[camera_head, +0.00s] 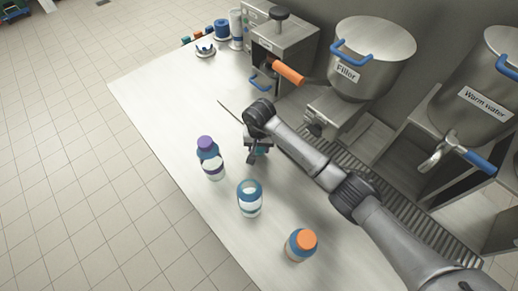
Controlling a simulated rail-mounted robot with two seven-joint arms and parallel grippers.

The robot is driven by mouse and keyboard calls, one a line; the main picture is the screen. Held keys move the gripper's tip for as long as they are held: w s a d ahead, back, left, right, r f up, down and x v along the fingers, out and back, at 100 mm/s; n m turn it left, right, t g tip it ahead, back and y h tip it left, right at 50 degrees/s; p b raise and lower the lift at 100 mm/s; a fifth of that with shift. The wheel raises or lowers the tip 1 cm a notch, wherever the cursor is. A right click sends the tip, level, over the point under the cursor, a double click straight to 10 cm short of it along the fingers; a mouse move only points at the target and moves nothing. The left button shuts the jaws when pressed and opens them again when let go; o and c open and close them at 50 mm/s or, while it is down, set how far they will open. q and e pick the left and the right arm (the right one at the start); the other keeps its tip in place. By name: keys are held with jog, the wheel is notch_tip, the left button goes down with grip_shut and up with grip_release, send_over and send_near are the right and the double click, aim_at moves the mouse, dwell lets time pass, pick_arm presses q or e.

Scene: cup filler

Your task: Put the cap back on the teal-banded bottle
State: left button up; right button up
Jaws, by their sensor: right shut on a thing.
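The teal-banded bottle (250,199) stands upright and open on the white counter, with no cap on its mouth. My right gripper (256,156) is over the counter, behind the bottle and apart from it in the picture. It is shut on a small teal thing, which looks like the cap (263,150); the fingers hide most of it. My left gripper is not in view.
A purple-capped bottle (210,158) stands to the left, and an orange-capped bottle (301,245) to the front right. The Filler pot (372,60) and Warm water pot (490,85) stand behind.

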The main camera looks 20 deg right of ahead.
notch_tip(320, 180, up, 7)
jog(key=shift+f, duration=0.1)
jog(key=shift+r, duration=0.6)
